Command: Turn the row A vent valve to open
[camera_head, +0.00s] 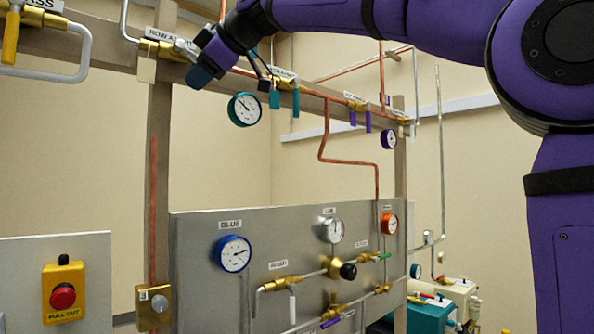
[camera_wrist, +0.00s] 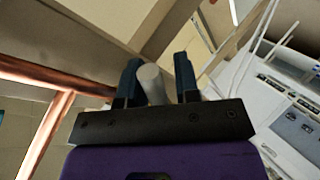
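A brass valve (camera_head: 160,50) sits on the upper rail at the upper left in the head view, under a label that begins "ROW A", its rest hidden by my arm. A cream tag or handle (camera_head: 146,70) hangs below it. My gripper (camera_head: 200,75), with teal fingertips, is just right of this valve. In the wrist view my gripper (camera_wrist: 158,66) has its two fingers apart, with the end of a pale grey rod (camera_wrist: 151,86) between them. The rod is close to the left finger, with a gap on the right. Contact and the valve's setting cannot be told.
Teal-handled valves (camera_head: 285,85) and a teal gauge (camera_head: 245,109) are right of my gripper. A copper pipe (camera_head: 325,140) runs along the rail and down. A steel panel (camera_head: 195,270) with gauges stands below. A red stop button (camera_head: 63,296) is at lower left.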

